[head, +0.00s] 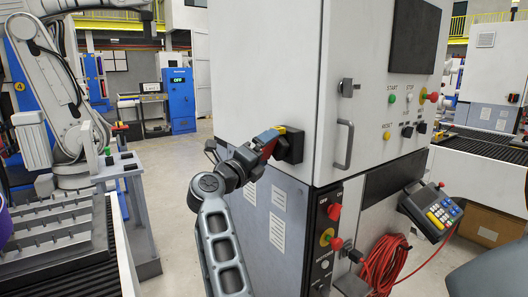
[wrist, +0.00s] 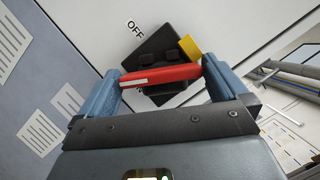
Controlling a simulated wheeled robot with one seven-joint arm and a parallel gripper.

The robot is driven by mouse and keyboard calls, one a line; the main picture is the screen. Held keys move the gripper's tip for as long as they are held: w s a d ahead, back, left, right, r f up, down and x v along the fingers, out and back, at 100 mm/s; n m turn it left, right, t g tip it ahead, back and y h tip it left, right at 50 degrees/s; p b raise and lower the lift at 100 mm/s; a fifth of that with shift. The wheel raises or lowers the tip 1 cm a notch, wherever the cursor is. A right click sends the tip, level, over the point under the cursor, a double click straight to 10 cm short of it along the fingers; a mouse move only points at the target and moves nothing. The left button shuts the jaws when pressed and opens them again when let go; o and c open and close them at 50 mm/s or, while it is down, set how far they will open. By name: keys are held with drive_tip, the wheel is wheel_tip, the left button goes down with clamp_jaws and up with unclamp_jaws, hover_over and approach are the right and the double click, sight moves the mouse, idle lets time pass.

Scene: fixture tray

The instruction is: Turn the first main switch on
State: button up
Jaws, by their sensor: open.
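The main switch is a black box (head: 293,146) on the white side of the control cabinet, with a red handle and a yellow part. In the wrist view the black switch body (wrist: 160,52) is near the top middle, with the red handle (wrist: 160,75) across it and the yellow part (wrist: 189,46) at its upper right. An "OFF" label (wrist: 134,28) is at its upper left. My gripper (head: 268,141) is at the switch. In the wrist view my gripper (wrist: 160,82) is open, with one finger at each end of the handle; contact is unclear.
The cabinet (head: 262,70) has a door handle (head: 345,146) and several buttons right of the switch. A lower panel (head: 326,235) has red knobs. A red cable coil (head: 383,262) hangs below. A grey robot arm and fixture table (head: 70,230) stand left, with open floor behind.

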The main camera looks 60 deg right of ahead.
drive_tip(key=b+v, duration=0.2)
drive_tip(key=v, duration=0.5)
drive_tip(key=shift+a+b, duration=0.3)
drive_tip(key=shift+a, duration=0.1)
